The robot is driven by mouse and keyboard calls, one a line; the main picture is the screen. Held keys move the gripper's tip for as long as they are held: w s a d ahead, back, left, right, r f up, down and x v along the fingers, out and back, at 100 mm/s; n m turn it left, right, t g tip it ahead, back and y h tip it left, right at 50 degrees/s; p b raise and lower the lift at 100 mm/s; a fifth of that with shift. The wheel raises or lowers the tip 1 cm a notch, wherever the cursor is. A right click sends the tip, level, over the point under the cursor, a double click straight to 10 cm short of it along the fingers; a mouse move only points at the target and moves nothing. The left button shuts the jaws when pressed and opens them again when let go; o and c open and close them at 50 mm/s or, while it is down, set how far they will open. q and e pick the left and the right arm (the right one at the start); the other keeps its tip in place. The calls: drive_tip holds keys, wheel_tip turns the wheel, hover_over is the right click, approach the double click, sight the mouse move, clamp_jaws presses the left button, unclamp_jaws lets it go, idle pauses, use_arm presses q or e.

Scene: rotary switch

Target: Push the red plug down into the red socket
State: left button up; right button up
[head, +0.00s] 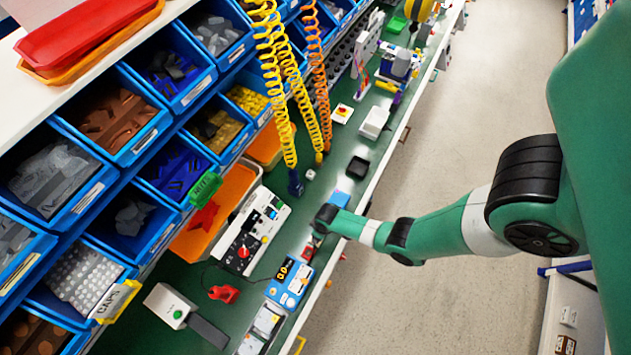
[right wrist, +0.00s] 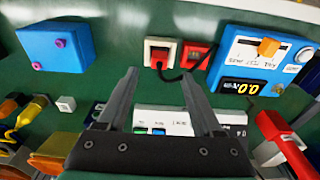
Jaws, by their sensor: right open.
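In the right wrist view a red piece in a white frame (right wrist: 160,52) lies on the green bench, ahead of and between my fingertips. A second red piece (right wrist: 195,55) with a dark mark is just to its right. A black cable runs close by both. I cannot tell for sure which is plug and which is socket, or how deep the plug sits. My right gripper (right wrist: 160,80) is open and empty, its fingers apart and short of the red pieces. In the head view a red piece (head: 308,252) shows just below my right wrist. My left gripper is not in view.
A blue box with an orange slider and display (right wrist: 262,62) is right of the red pieces. A blue block with purple knobs (right wrist: 55,48) is at the left. A white control panel (head: 256,231) lies left of my wrist. Blue bins (head: 115,110) line the left side.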

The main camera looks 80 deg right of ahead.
drive_tip(key=f+b, duration=0.6)
drive_tip(key=shift+w+d+f, duration=0.1)
drive_tip(key=shift+w+d, duration=0.05)
drive_tip(key=shift+w, duration=0.25)
clamp_jaws()
